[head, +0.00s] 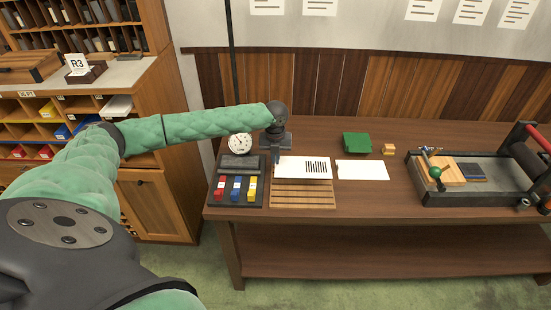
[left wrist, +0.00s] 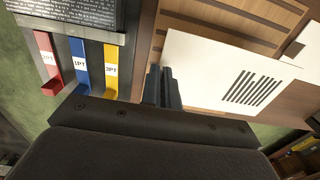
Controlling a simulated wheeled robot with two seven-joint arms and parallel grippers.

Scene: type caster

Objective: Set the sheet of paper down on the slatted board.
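The sheet of paper (head: 292,168), white with a block of dark stripes, is over the back part of the slatted board (head: 303,196). My left gripper (head: 275,158) is at the sheet's left edge. In the left wrist view its dark fingers (left wrist: 163,88) are close together on the edge of the sheet (left wrist: 215,65), which looks held nearly flat above the slats (left wrist: 225,18). The gap under the sheet is hard to judge. The sheet hides the back slats. My right gripper is not in view.
A dark tray (head: 237,194) with red, blue and yellow pieces is left of the board, with a round dial (head: 240,145) behind it. Another white sheet (head: 362,171), a green block (head: 357,143) and a roller press (head: 480,175) are to the right.

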